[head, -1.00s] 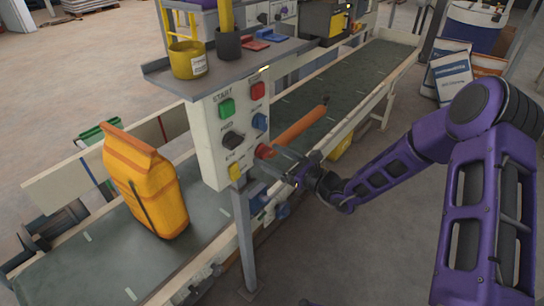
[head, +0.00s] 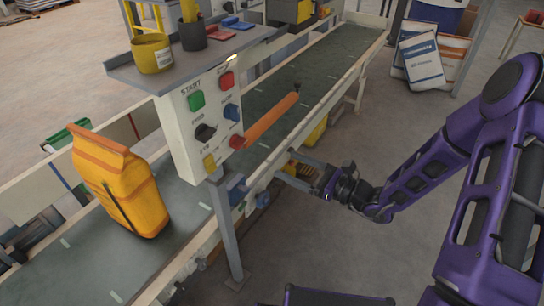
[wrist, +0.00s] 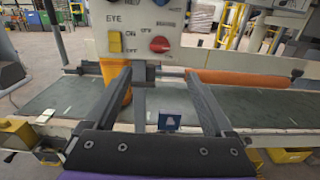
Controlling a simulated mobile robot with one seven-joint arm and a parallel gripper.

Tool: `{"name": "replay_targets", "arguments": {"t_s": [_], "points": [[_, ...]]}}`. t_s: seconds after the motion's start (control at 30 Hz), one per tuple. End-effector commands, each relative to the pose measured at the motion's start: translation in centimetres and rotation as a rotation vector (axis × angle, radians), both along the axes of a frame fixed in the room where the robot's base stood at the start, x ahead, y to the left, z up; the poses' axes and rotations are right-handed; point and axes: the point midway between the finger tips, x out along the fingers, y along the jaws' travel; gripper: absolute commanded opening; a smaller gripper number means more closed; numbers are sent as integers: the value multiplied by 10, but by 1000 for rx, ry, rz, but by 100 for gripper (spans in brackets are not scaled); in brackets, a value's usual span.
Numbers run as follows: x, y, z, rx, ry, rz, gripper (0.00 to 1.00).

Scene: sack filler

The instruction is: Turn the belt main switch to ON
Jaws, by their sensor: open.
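The control panel (head: 200,130) stands on a post beside the belt. Its lower row has a yellow switch (head: 209,162) under EYE and a red knob (head: 237,142). The wrist view shows the yellow switch (wrist: 115,41) and the red knob (wrist: 160,44), with small ON and OFF marks nearby. I cannot read a label naming the belt main switch. My gripper (head: 286,166) is open and empty, right of and below the panel, apart from it. In the wrist view, its fingers (wrist: 157,78) point towards the panel's lower edge.
The conveyor belt (head: 300,80) runs behind the panel, with an orange bar (head: 271,117) over it. An orange sack (head: 120,185) stands on the belt. A blue box (wrist: 168,122) shows low between my fingers. A shelf (head: 190,63) with pots tops the panel.

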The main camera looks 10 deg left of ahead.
Motion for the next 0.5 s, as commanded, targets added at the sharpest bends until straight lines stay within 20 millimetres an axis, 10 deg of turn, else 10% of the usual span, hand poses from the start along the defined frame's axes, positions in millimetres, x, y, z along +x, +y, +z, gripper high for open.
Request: {"name": "replay_targets", "arguments": {"t_s": [0.5], "points": [[-12,-28,0,0,0,1,88]]}}
